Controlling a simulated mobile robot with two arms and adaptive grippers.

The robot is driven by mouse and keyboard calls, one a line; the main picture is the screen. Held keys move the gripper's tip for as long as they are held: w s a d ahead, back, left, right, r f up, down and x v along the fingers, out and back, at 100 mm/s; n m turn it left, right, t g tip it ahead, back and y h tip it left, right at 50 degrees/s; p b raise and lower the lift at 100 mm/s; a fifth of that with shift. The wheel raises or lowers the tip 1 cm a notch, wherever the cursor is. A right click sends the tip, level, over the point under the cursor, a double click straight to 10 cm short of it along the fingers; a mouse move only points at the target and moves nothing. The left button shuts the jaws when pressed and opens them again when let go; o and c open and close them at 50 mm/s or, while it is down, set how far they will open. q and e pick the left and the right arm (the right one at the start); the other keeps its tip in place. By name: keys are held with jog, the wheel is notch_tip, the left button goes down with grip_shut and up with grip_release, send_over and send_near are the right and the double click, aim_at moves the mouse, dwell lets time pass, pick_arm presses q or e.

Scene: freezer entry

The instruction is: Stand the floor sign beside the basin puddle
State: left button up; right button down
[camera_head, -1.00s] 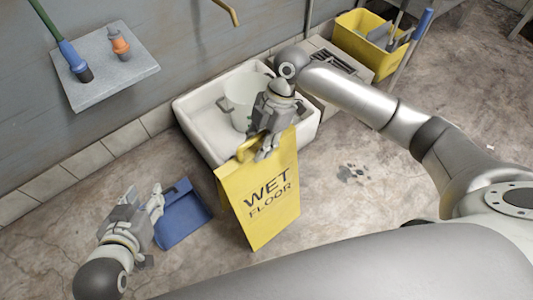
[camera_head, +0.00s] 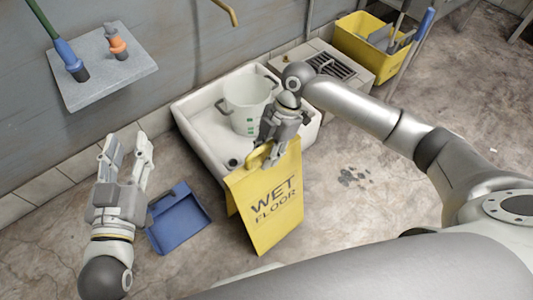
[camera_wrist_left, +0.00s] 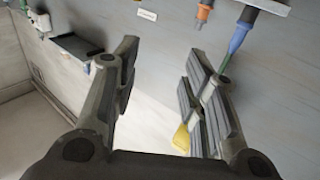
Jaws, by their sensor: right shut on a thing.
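The yellow floor sign (camera_head: 275,207), marked "WET FLOOR", is upright and slightly tilted in front of the white basin (camera_head: 196,112). My right gripper (camera_head: 268,154) is shut on the sign's top, at its yellow handle. I cannot tell whether its lower edge touches the floor. A dark, patchy spot (camera_head: 354,176) on the floor right of the sign may be the puddle. My left gripper (camera_head: 127,148) is open and empty, left of the sign and above the floor; its spread fingers also show in the left wrist view (camera_wrist_left: 160,85).
A blue dustpan (camera_head: 178,220) lies between my left gripper and the sign. A pale bucket (camera_head: 246,100) stands in the basin. A grey wall shelf (camera_head: 108,83) holds an orange-topped item (camera_head: 118,45). A yellow bin (camera_head: 366,44) stands back right. Floor to the right is mostly clear.

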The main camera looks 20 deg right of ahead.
aim_at(272, 140)
pick_arm(q)
jog(key=shift+r, duration=0.1)
pick_arm(e)
jog(key=shift+r, duration=0.1)
jog(key=c, duration=1.1)
grip_release()
jog(key=shift+r, duration=0.2)
jog(key=p+v, duration=0.2)
jog(key=v, duration=0.3)
jog(key=shift+d+r, duration=0.15)
jog(key=shift+r, duration=0.1)
jog(key=p+v, duration=0.2)
jog(key=v, duration=0.3)
jog(key=shift+r, duration=0.15)
pick_arm(q)
jog(key=s+a+f+g+y, duration=0.1)
jog(key=s+a+f+g, duration=0.1)
jog(key=s+f+g, duration=0.3)
jog(key=s+a+f+g+y, duration=0.1)
jog(key=s+a+f+g, duration=0.2)
jog(key=f, duration=0.7)
jog(key=shift+s+n+g+y, duration=0.3)
jog(key=shift+s+g+y, duration=0.1)
jog(key=shift+s+g, duration=0.85)
pick_arm(e)
jog(key=shift+w+d+r, duration=0.1)
jog(key=shift+d+r, duration=0.1)
jog(key=shift+r, duration=0.1)
pick_arm(q)
jog(key=shift+w, duration=0.15)
